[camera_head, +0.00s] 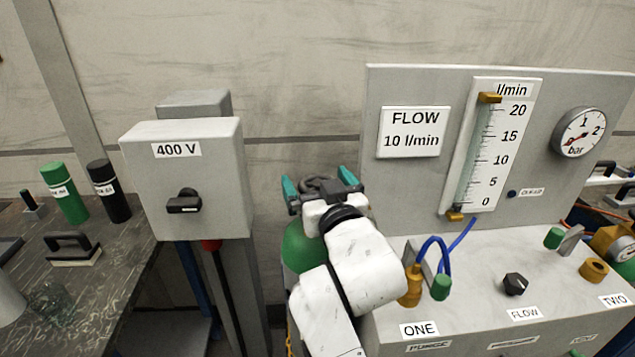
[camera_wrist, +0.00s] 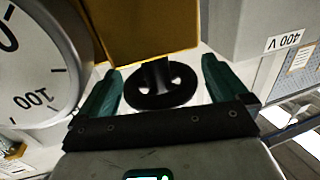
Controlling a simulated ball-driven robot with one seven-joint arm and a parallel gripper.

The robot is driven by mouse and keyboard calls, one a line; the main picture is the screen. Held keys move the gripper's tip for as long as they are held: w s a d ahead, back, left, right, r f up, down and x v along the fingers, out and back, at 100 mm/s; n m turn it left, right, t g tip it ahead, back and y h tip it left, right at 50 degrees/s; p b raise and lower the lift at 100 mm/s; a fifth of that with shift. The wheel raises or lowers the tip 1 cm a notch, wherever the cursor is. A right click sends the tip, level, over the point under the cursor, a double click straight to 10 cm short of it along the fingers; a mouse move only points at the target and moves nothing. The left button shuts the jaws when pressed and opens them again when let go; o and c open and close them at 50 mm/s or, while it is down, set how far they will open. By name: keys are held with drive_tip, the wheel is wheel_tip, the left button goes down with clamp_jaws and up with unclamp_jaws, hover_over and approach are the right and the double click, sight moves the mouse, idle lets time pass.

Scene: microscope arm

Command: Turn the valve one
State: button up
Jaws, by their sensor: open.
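My gripper (camera_head: 320,183) is open in front of the wall, above a green cylinder (camera_head: 302,250). In the wrist view its teal fingers (camera_wrist: 161,68) stand either side of a black handwheel (camera_wrist: 150,101), apparently without gripping it. The wheel sits by a brass-yellow block (camera_wrist: 150,28); in the head view the gripper mostly hides this. On the bench, a label ONE (camera_head: 419,330) lies before a brass fitting (camera_head: 411,288) and a green knob (camera_head: 440,287). I cannot tell whether the handwheel is valve one.
A grey 400 V box (camera_head: 215,160) with a black switch stands left of my gripper. A flow panel (camera_head: 400,85) rises at right. In the wrist view a large round gauge (camera_wrist: 35,65) is close at left. A dark table (camera_head: 115,270) carries bottles.

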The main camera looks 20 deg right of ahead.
drive_tip(key=c, duration=1)
drive_tip(key=shift+o, duration=0.2)
drive_tip(key=shift+d+r+n+y+p, duration=0.1)
drive_tip(key=shift+r+n+y+p, duration=0.3)
drive_tip(key=shift+p, duration=0.75)
drive_tip(key=y+p, duration=0.1)
drive_tip(key=n+y+p, duration=0.1)
drive_tip(key=y+p, duration=0.1)
drive_tip(key=shift+f+n, duration=0.25)
drive_tip(key=shift+n, duration=0.05)
drive_tip(key=shift+f+n+y+p, duration=0.15)
drive_tip(key=shift+n+y+p, duration=0.15)
drive_tip(key=shift+n+y, duration=0.45)
drive_tip(key=shift+f+n+g+y+b, duration=0.15)
drive_tip(key=shift+n+g+y+b, duration=0.2)
drive_tip(key=shift+y, duration=0.6)
drive_tip(key=shift+n+g+y+b, duration=0.35)
drive_tip(key=shift+n+y+b, duration=0.05)
drive_tip(key=shift+y+b, duration=0.2)
